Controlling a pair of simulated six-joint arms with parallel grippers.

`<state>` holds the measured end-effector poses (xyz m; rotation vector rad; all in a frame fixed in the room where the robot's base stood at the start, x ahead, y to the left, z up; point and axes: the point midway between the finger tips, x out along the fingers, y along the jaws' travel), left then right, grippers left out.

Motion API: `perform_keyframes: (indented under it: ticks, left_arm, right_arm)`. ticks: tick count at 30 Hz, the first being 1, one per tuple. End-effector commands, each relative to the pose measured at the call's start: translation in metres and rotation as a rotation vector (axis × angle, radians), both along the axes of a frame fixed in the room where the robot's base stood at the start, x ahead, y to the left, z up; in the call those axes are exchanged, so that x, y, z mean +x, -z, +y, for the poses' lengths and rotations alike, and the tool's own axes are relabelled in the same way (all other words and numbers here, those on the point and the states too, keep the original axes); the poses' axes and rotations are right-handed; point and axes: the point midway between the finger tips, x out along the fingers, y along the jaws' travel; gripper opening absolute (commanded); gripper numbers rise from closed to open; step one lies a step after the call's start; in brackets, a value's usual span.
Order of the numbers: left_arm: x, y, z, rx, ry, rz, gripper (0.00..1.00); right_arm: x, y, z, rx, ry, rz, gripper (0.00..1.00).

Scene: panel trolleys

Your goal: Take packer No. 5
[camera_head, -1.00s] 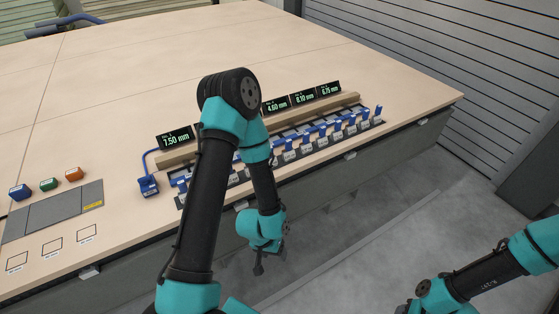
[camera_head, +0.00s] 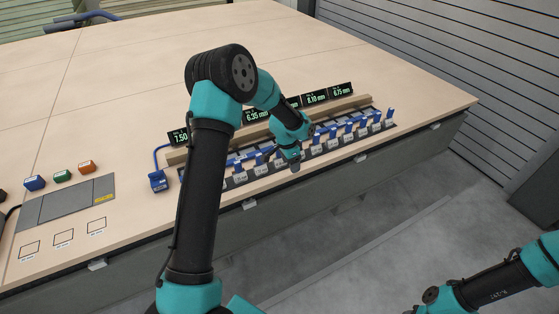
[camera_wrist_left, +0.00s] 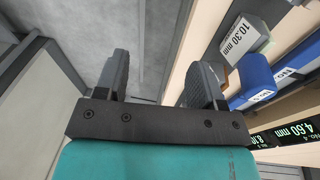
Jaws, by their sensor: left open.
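A row of blue packers (camera_head: 333,133) stands in a rack along the bench's front edge. Their numbers are too small to read in the head view, so I cannot tell which is No. 5. My left gripper (camera_head: 294,167) is over the front edge near the middle of the row, hiding part of it. In the left wrist view, the gripper (camera_wrist_left: 160,75) is open and empty. A blue packer (camera_wrist_left: 257,80) with a white label and a grey block (camera_wrist_left: 243,38) marked 10.30 mm lie right of its fingers. My right gripper is out of view.
Black displays (camera_head: 315,98) with green readings stand behind the rack, one partly hidden by my left arm. A separate blue block (camera_head: 158,181) with a cable sits left of the rack. A grey plate (camera_head: 65,201) and outlined squares (camera_head: 63,238) are farther left.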

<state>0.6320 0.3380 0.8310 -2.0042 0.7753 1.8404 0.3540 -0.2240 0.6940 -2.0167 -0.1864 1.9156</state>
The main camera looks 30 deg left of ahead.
Motion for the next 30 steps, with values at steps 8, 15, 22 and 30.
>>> perform_keyframes:
  ticks: [8, 15, 22, 30]
  left_arm:
    - [0.054, -0.119, 0.073, 0.157, 0.183, -0.002, 0.63]
    - [0.057, -0.139, 0.085, 0.184, 0.211, 0.01, 0.63]
    - [0.057, -0.138, 0.084, 0.183, 0.21, 0.01, 0.63]
    - [0.056, -0.11, 0.084, 0.182, 0.211, 0.012, 0.63]
  right_arm:
    - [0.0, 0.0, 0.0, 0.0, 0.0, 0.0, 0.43]
    - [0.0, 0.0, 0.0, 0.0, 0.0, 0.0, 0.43]
    - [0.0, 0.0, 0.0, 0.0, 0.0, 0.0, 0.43]
    - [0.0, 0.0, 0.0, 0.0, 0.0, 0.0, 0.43]
